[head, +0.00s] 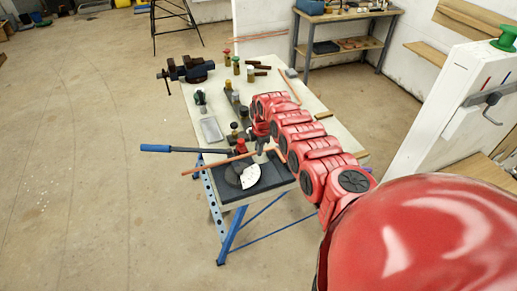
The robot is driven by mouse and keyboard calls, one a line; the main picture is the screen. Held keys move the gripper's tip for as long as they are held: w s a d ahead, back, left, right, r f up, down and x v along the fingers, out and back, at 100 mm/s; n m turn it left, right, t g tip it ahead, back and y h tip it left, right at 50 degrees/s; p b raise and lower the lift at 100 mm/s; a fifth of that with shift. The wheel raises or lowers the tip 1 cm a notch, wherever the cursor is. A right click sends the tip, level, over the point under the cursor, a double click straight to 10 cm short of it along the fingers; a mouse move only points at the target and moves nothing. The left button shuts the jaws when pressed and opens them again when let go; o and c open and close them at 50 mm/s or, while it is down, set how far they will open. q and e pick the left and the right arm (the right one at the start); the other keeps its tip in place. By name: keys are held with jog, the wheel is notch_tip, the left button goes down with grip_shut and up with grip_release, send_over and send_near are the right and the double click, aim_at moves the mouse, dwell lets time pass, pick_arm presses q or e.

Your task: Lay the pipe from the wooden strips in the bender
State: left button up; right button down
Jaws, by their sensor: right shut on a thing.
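The bender (241,175) is a dark plate with a round former and a pale scale, at the near end of the workbench. Its lever (185,150) with a blue grip sticks out to the left. A copper pipe (205,168) runs slantwise over the bender, its left end past the bench edge. My right gripper (262,156) is shut on the pipe, just behind the pale scale. I cannot tell whether the pipe touches the former. Short wooden strips (323,115) show at the bench's right edge, partly behind my arm. My left gripper is not in view.
The workbench (222,95) has blue legs and carries a vise (187,70), a grey tray (211,129) and several small fittings. Another copper pipe (290,86) lies farther back. A white wall panel (440,110) stands at right. The floor at left is clear.

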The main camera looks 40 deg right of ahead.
jog(key=shift+r, duration=0.2)
jog(key=shift+f, duration=0.2)
jog(key=shift+f+b, duration=0.7)
jog(key=shift+f, duration=0.2)
dwell(0.4)
jog(key=shift+f+b, duration=0.35)
jog(key=shift+b, duration=0.05)
jog(key=c, duration=0.8)
grip_release()
jog(key=shift+o, duration=0.2)
